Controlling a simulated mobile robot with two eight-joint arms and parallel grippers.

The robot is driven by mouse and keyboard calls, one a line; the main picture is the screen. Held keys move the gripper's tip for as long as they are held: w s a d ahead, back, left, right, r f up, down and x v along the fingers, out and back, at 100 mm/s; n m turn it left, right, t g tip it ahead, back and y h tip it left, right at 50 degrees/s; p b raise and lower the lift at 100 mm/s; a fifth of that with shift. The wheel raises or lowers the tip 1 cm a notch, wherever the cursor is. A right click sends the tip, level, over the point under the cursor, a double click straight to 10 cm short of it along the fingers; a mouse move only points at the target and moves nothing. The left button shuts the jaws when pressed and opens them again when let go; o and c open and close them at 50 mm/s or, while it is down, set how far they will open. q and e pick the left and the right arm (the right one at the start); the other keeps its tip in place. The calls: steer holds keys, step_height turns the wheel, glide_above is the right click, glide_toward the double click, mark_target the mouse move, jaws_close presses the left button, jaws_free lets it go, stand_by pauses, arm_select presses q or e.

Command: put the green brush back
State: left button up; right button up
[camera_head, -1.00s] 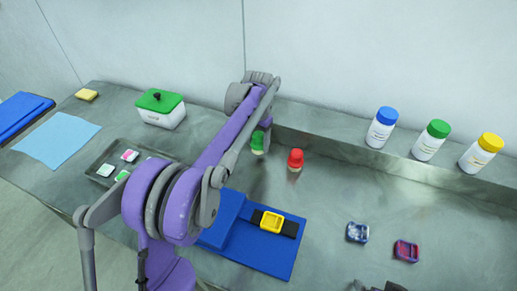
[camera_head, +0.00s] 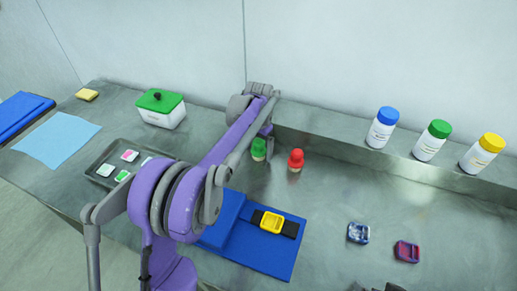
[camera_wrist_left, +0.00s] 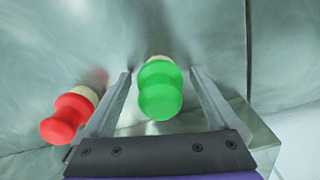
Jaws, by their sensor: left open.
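The green brush (camera_head: 258,150) stands bristles down on the grey worktop near the foot of the back ledge. The red brush (camera_head: 296,159) stands just right of it. My left gripper (camera_head: 266,141) is open at the green brush, partly hidden behind its own arm. In the left wrist view the green brush (camera_wrist_left: 160,96) sits between the two spread fingers, with a gap on each side. The red brush (camera_wrist_left: 68,117) is outside the left finger there. A dark part at the bottom edge of the head view may be my right gripper (camera_head: 388,287); its jaws cannot be made out.
A blue mat (camera_head: 260,258) with a yellow-framed piece (camera_head: 272,222) lies in front. Two small dishes (camera_head: 358,232) (camera_head: 407,251) are at right. Bottles (camera_head: 382,128) stand on the ledge (camera_head: 330,130). A green-lidded box (camera_head: 162,109) and a tray (camera_head: 104,155) are at left.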

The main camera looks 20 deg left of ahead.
arm_select(q)
steer(key=shift+r, duration=0.1)
arm_select(e)
steer(key=shift+r, duration=0.1)
arm_select(q)
steer(key=shift+r, duration=0.3)
arm_select(e)
steer(key=shift+r, duration=0.1)
arm_select(q)
step_height(320, 180, up, 12)
steer(key=shift+f+p, duration=0.2)
steer(key=shift+p, duration=0.35)
arm_select(e)
steer(key=shift+w+r, duration=0.2)
steer(key=shift+r, duration=0.3)
